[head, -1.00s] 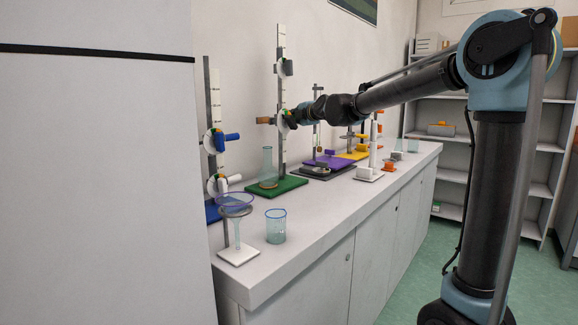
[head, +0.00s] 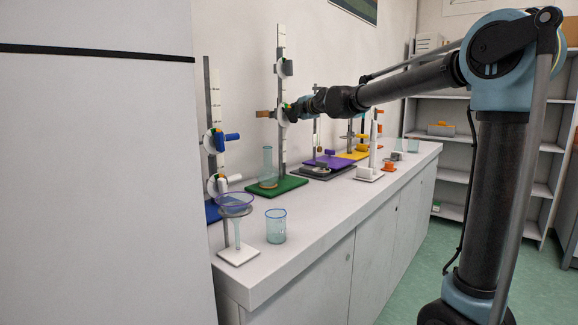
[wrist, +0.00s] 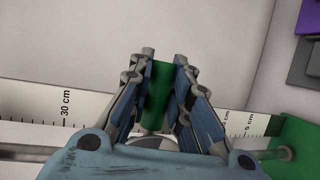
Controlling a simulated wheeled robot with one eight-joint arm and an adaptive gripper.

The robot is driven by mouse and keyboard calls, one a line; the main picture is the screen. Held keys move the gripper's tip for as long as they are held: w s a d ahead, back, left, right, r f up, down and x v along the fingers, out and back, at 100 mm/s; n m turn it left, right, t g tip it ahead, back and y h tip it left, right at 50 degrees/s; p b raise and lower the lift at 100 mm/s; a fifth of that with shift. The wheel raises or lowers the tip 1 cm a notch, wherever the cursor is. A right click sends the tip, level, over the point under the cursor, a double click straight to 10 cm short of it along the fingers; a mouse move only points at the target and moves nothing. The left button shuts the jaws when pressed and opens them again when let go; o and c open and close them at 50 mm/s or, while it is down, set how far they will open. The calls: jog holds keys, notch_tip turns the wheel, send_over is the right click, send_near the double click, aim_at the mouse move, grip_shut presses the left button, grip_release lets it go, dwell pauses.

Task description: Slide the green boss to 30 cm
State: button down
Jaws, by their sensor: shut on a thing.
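The green boss (wrist: 158,88) sits between the two fingers of my gripper (wrist: 164,65) in the wrist view. The fingers are shut on it. Behind it runs a white scale (wrist: 30,100); the 30 cm mark is left of the gripper and the 5 cm mark is to the right. In the head view my gripper (head: 291,113) is at the tall stand (head: 281,45) on the green base (head: 290,187), about midway up. The boss is mostly hidden there. An orange-brown clamp (head: 264,113) sticks out to the left at the same height.
A grey-white fitting (head: 286,68) sits higher on the same stand. A glass cylinder (head: 267,160) stands at the green base. A blue-based stand with blue and white clamps (head: 228,137) is to the left. A beaker (head: 276,226) stands in front.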

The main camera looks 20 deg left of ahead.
jog(key=shift+r, duration=0.85)
jog(key=shift+r, duration=0.85)
jog(key=c, duration=1.4)
grip_release()
jog(key=shift+w, duration=0.1)
jog(key=r+v, duration=0.1)
jog(key=v, duration=0.3)
jog(key=r+v, duration=0.1)
jog(key=v, duration=0.3)
jog(key=r+v, duration=0.1)
jog(key=v, duration=0.3)
